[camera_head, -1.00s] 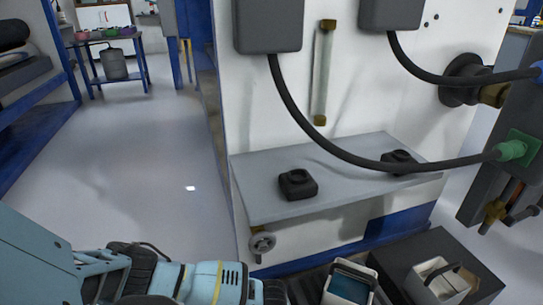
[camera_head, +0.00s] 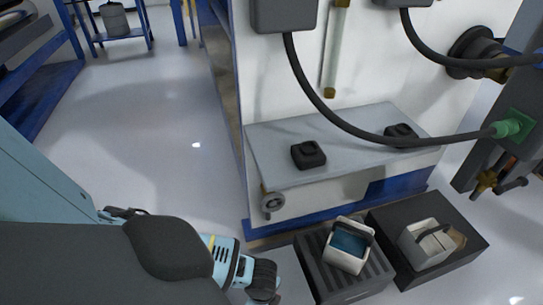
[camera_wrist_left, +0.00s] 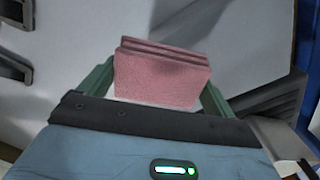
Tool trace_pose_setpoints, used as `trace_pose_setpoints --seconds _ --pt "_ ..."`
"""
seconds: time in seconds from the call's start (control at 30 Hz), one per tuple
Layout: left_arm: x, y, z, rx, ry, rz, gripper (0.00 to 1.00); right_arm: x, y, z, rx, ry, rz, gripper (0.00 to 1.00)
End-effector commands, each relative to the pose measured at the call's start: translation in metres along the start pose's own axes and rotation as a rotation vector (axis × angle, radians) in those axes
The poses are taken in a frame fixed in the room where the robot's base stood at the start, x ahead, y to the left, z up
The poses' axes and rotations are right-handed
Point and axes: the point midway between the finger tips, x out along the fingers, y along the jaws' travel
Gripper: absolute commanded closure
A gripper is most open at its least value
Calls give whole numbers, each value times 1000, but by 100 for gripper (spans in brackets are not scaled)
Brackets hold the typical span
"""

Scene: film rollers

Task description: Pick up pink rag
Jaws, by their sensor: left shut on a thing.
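The pink rag (camera_wrist_left: 160,78), a folded stack of cloth, is in the left wrist view. My left gripper (camera_wrist_left: 157,86) is shut on it, with one green finger at each side of the rag. My right gripper is in neither view.
A white machine with a grey ledge (camera_head: 360,162) bears two black blocks (camera_head: 308,154). Below it, a bucket with blue contents (camera_head: 347,246) stands on a slatted black crate (camera_head: 318,268). A light caddy (camera_head: 425,243) stands on a dark box. Floor (camera_head: 150,130) at left is clear.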

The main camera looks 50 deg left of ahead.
Motion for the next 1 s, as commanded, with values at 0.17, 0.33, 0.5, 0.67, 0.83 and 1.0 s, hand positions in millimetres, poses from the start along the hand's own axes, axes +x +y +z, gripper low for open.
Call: trace_pose_setpoints --seconds 0.17,0.33,0.5,0.67,0.83,1.0 --pt "-6 36 1 1 2 0 35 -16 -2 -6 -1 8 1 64" --pt "-6 55 1 1 1 -1 35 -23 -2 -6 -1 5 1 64" --pt "-6 61 2 -1 1 -1 35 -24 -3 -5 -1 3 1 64" --pt "-5 62 2 0 0 -1 35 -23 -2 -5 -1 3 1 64" --pt "-5 62 2 0 0 -1 35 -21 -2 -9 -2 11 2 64" --pt "-9 57 -1 -16 1 -3 35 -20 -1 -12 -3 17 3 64"
